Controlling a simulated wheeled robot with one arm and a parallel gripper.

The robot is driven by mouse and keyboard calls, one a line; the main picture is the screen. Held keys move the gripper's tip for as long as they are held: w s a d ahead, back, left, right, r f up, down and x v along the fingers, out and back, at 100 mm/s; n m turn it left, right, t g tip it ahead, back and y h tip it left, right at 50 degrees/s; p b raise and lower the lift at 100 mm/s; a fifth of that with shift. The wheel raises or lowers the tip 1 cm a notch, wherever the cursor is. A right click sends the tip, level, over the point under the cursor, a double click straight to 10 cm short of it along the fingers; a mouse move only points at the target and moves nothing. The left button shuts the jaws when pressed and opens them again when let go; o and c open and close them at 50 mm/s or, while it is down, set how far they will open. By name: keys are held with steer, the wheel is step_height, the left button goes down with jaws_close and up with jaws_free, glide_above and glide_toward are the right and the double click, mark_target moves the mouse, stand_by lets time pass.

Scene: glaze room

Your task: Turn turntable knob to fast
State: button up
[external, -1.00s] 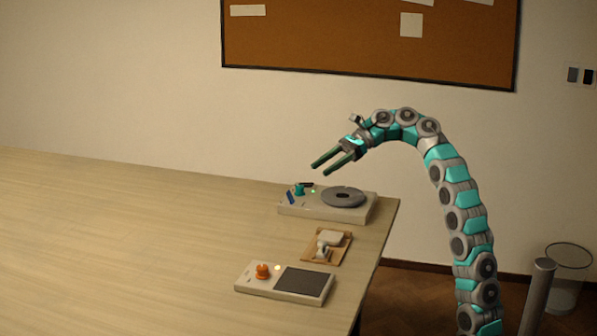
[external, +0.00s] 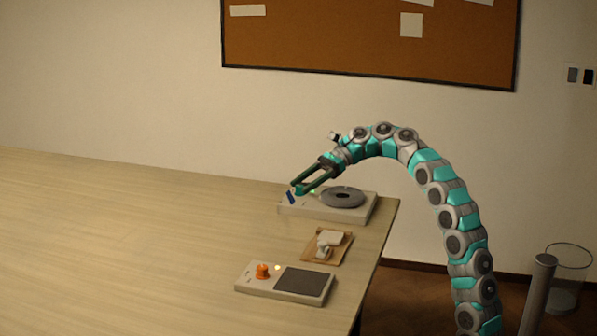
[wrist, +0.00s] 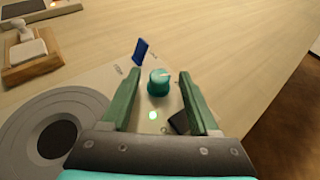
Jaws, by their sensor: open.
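The turntable (external: 328,212) is a pale box with a grey round disc (external: 343,197), near the table's back right corner. Its teal knob (wrist: 159,84) stands at the end away from the disc, with a pale pointer mark angled towards the right in the wrist view. Small labels are printed on both sides of the knob, too small to read surely. A green light (wrist: 154,115) glows beside it. My gripper (wrist: 159,78) is open, its green fingers on either side of the knob with gaps visible. In the external view my gripper (external: 298,187) reaches down at the knob and partly covers it.
A blue piece (wrist: 140,51) and a dark piece (wrist: 179,123) are close to the knob. A wooden tray (external: 313,256) with a white-topped object lies nearer, then a device with an orange knob (external: 262,271) and dark panel (external: 304,282). The table's left is clear.

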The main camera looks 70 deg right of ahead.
steer(key=shift+w+a+f, duration=0.1)
steer(key=shift+a, duration=0.05)
steer(key=shift+c, duration=0.2)
jaws_close()
stand_by(0.3)
